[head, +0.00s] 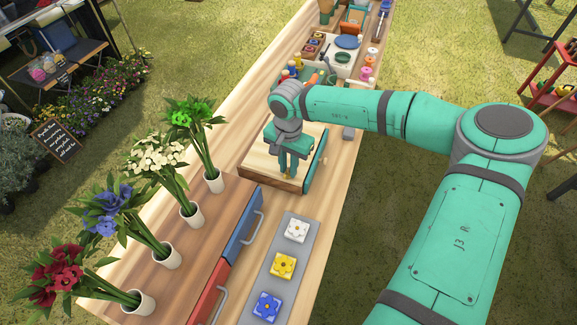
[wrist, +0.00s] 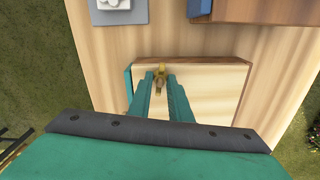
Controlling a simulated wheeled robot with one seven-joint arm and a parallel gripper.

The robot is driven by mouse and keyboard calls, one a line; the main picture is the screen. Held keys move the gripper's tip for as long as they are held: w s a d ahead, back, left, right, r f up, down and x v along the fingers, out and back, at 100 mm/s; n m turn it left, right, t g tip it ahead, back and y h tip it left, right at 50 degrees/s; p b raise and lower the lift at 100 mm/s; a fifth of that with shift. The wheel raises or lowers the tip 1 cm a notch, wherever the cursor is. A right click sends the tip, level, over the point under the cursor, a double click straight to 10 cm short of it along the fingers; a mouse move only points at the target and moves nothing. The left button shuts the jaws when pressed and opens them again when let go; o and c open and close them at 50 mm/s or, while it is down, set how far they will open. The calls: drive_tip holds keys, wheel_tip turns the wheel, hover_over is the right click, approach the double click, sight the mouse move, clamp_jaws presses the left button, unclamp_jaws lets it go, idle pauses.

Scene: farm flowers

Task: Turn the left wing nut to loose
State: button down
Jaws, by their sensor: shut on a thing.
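A pale wooden block or board (head: 262,160) with a teal strip along one side lies on the long table. It also shows in the wrist view (wrist: 215,84). A small brass wing nut (wrist: 159,70) stands near the board's upper edge in the wrist view. My gripper (head: 285,175) points down over the board. In the wrist view its two teal fingers (wrist: 160,84) are on either side of the wing nut and shut on it. In the head view my gripper hides most of the nut. I cannot see a second wing nut.
A grey tray (head: 258,293) with white, yellow and blue flower tiles lies in front of the board. Red and blue drawers with handles (head: 250,229) and several vases of flowers (head: 192,216) stand at left. Bottles and trays (head: 343,58) crowd the far table.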

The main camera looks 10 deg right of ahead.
drive_tip(key=shift+n, duration=0.8)
drive_tip(key=c, duration=1.6)
unclamp_jaws()
drive_tip(key=shift+r, duration=0.1)
wheel_tip(320, 180, up, 11)
drive_tip(key=shift+f, duration=0.2)
